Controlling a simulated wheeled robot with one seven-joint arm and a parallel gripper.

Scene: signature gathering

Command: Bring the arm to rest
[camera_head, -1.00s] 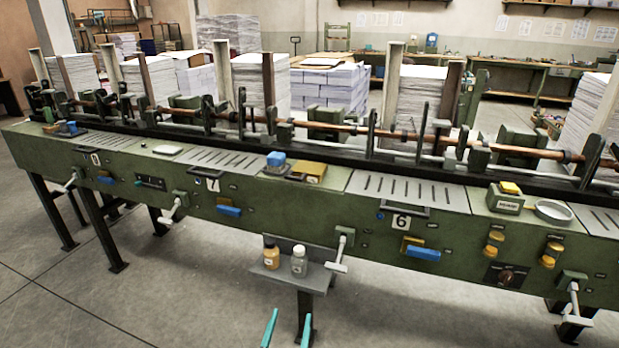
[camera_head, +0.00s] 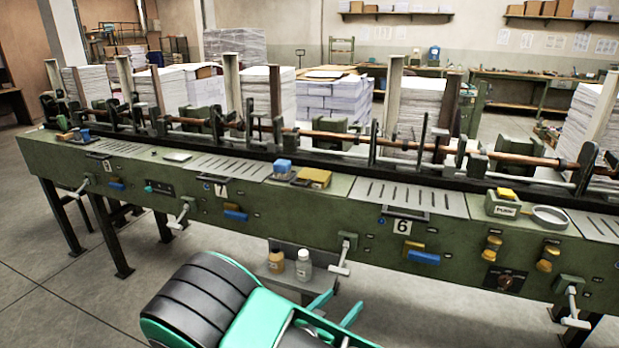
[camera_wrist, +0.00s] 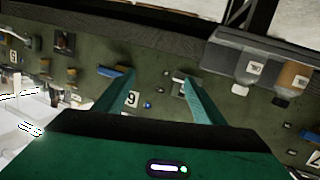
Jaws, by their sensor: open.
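My gripper (camera_head: 337,307) shows at the bottom middle of the head view, in front of the small shelf on the long green machine (camera_head: 330,212). Its two teal fingers are apart with nothing between them. In the wrist view the fingers (camera_wrist: 152,92) point toward the machine's green front panel (camera_wrist: 150,70), spread on either side of the number plate and a small blue button. My teal and black arm fills the lower middle of the head view and hides part of the shelf.
An amber bottle (camera_head: 276,261) and a grey-white bottle (camera_head: 304,266) stand on the shelf close to my gripper. Crank handles (camera_head: 343,253) jut from the machine's front. Paper stacks (camera_head: 330,98) stand behind it. The floor (camera_head: 60,300) at the left is clear.

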